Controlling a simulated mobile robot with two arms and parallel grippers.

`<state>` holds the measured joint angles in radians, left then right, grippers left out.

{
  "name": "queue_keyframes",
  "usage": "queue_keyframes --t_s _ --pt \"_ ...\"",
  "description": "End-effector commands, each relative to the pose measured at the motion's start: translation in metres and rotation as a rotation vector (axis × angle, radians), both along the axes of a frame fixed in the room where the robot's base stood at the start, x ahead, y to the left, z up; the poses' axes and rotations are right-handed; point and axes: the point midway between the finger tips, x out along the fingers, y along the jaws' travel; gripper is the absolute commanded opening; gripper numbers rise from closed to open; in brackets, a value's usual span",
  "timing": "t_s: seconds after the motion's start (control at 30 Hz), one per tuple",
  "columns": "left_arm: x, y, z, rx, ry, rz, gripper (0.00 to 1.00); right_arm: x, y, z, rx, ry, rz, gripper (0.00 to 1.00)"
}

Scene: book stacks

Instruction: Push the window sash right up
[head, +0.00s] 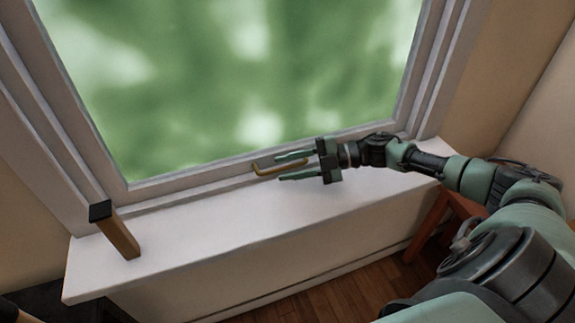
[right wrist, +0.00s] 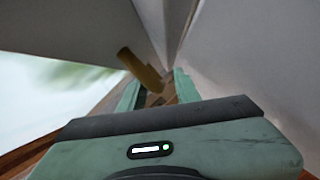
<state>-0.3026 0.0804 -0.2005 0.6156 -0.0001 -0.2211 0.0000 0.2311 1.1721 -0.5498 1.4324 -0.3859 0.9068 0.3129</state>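The window sash (head: 200,178) is a pale frame around a large pane, with its bottom rail down by the sill. A brass bar handle (head: 262,172) is fixed on that rail. My right gripper (head: 280,168) is open at the handle, with one finger above it and the other below it on the sill side. I cannot tell whether the fingers touch the handle. In the right wrist view, a tan bar that looks like the handle (right wrist: 140,68) shows by the open fingers (right wrist: 156,92).
The white sill (head: 215,220) runs below the window. A reddish wooden stool or table (head: 435,222) is below the sill at right. The middle of the sill is clear.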

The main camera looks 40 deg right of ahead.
Motion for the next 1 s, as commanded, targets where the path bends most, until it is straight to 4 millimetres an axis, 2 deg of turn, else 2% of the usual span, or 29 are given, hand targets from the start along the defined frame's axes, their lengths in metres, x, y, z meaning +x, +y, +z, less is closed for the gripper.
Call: queue_keyframes --t_s 0.1,0.27,0.37,0.4,0.6,1.0 --pt "0.015 -0.001 0.002 -0.003 -0.024 0.0 0.36 0.001 0.002 -0.001 0.0 0.001 -0.001 0.33" --pt "0.016 -0.001 0.002 -0.003 -0.025 0.0 0.36 0.001 0.002 -0.001 -0.001 0.001 -0.001 0.33" --pt "0.012 -0.001 0.001 -0.002 -0.02 0.0 0.36 0.001 0.001 -0.001 -0.001 0.001 0.0 0.05" --pt "0.01 -0.001 0.001 -0.003 -0.017 0.0 0.36 0.001 0.001 -0.001 -0.001 0.001 0.0 0.0" --pt "0.003 0.0 0.001 -0.001 -0.006 0.0 0.36 0.001 0.001 -0.001 -0.001 0.001 0.001 0.0" --pt "0.003 0.0 0.0 -0.001 -0.006 0.001 0.36 0.0 0.002 -0.001 -0.001 0.001 0.001 0.0"
